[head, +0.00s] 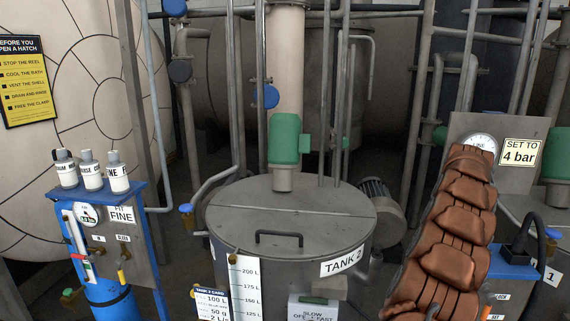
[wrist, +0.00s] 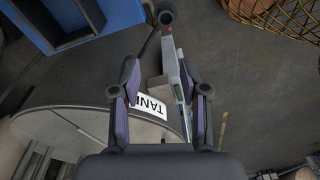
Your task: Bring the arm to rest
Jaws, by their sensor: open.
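My gripper (wrist: 158,72) is open in the wrist view, with a dark finger with a purplish pad on each side. Nothing is held between the fingers. Beyond them, the tank (wrist: 75,140) and its white label (wrist: 152,105) show upside down, with a slim upright panel seen between the fingers. I cannot judge the distance from the fingers to these. In the head view, my gripper cannot be made out. The grey round tank (head: 290,215) there has a closed lid with a dark handle (head: 284,238) and the label TANK 2 (head: 342,261).
A blue stand (head: 110,245) with several small bottles is at the left. A gauge panel (head: 515,180) reading "SET TO 4 bar" is at the right. The wrist view shows a wire basket (wrist: 280,16) and bare floor (wrist: 245,90).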

